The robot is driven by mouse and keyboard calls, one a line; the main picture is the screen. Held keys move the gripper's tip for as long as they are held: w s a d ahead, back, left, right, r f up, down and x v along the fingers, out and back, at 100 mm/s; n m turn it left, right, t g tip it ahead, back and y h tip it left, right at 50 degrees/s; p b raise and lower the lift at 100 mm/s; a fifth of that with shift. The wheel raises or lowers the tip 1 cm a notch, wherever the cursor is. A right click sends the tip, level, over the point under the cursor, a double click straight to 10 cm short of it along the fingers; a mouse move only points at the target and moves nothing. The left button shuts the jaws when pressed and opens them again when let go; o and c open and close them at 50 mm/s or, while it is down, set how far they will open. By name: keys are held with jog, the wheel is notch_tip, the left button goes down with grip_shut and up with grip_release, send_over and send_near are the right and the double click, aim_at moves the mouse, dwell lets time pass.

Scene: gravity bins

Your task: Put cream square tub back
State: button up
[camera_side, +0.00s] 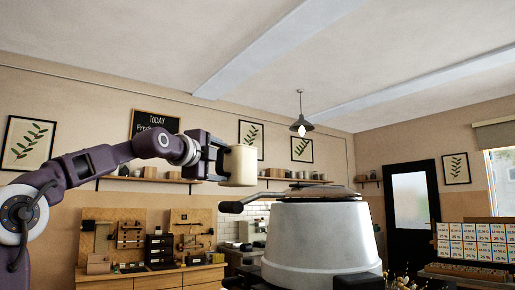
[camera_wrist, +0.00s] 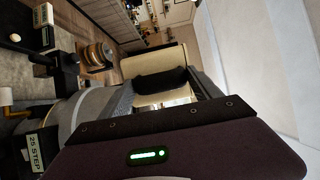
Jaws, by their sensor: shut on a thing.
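My gripper (camera_side: 221,160) is raised in the side view, left of and above a big pale vessel. It is shut on the cream square tub (camera_side: 241,166), which sticks out to the right of the fingers, in the air and roughly upright. In the wrist view the tub (camera_wrist: 150,62) shows behind a dark finger pad of my gripper (camera_wrist: 162,84). The finger hides part of the tub, and its inside cannot be made out.
The big pale vessel (camera_side: 322,237) with a dark top and side handle (camera_side: 232,207) stands close below right. A price board (camera_side: 470,243) is at the far right. Wooden tool racks (camera_side: 112,237) and wall shelves (camera_side: 150,181) are behind. The air above the vessel is clear.

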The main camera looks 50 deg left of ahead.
jog(key=a+f+n+g+y, duration=0.2)
jog(key=a+f, duration=0.4)
jog(key=f, duration=0.6)
jog(key=w+a+f+n+g+y, duration=0.1)
jog(key=a+f, duration=0.5)
jog(key=f, duration=0.7)
jog(key=a+f+n+g+y, duration=0.2)
jog(key=a+f, duration=0.4)
jog(key=f, duration=0.7)
jog(key=shift+w+f+n+g+y, duration=0.15)
jog(key=shift+w+n+g+y, duration=0.2)
jog(key=shift+g+y, duration=0.2)
jog(key=f, duration=1.2)
jog(key=shift+w+d, duration=0.25)
jog(key=shift+d, duration=0.1)
jog(key=shift+w+d+f+m+t+h, duration=0.1)
jog(key=shift+w+f+m+t+h, duration=0.75)
jog(key=shift+w+m+t+h, duration=0.9)
jog(key=shift+w+f+m+t+h, duration=0.95)
jog(key=shift+w+m+h, duration=0.4)
jog(key=shift+w+h, duration=0.75)
jog(key=shift+w+d+f+m+t+h, duration=0.1)
jog(key=shift+w+f+m+t+h, duration=0.65)
jog(key=shift+w+m+t+h, duration=1)
jog(key=shift+w+g, duration=0.3)
jog(key=shift+w, duration=0.05)
